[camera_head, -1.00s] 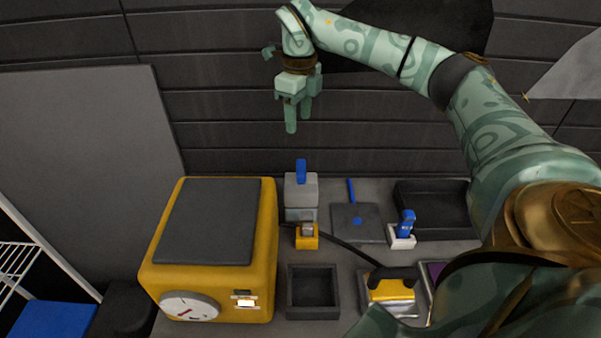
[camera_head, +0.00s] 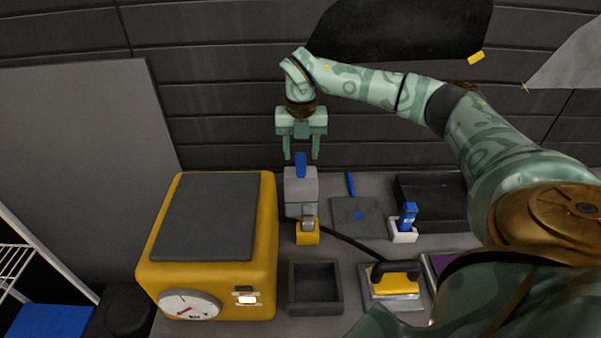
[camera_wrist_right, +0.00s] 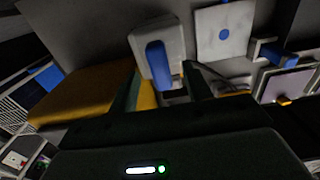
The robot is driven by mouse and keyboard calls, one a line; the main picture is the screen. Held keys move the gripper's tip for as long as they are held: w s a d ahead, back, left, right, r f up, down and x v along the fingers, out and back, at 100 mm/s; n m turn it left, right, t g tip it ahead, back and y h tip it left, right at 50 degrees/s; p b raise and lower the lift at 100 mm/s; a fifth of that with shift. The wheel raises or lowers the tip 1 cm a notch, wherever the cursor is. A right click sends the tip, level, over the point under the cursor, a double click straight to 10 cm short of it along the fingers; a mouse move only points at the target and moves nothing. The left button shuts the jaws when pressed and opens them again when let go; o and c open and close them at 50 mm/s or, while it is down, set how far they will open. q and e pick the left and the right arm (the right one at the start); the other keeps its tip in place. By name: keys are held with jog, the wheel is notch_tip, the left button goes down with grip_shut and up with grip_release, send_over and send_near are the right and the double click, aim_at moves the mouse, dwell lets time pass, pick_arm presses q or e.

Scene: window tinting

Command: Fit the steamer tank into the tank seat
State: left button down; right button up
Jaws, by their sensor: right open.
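The steamer tank appears to be the grey block (camera_head: 300,192) with an upright blue handle (camera_head: 300,166), on the counter right of the yellow machine. The handle also shows in the right wrist view (camera_wrist_right: 158,62). My right gripper (camera_head: 301,156) points down, open and empty, with its fingers on either side of the handle's top in the head view. I cannot tell whether they touch it. A dark square open-topped box (camera_head: 315,309), empty, stands in front of the tank and may be the tank seat. My left gripper is not in view.
The yellow machine (camera_head: 266,230) with a dial stands left. A small yellow piece (camera_head: 307,238) sits just before the tank, near a black cable. A yellow iron-like tool (camera_head: 395,284), a blue-handled item (camera_head: 408,215), a flat grey plate (camera_head: 345,226) and a dark tray (camera_head: 415,222) lie right.

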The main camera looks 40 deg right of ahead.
aim_at(301, 159)
notch_tip(301, 159, down, 6)
jog(key=shift+s+a+r, duration=0.1)
jog(key=shift+a+r, duration=0.05)
jog(key=shift+r, duration=0.1)
jog(key=shift+c, duration=0.3)
grip_shut()
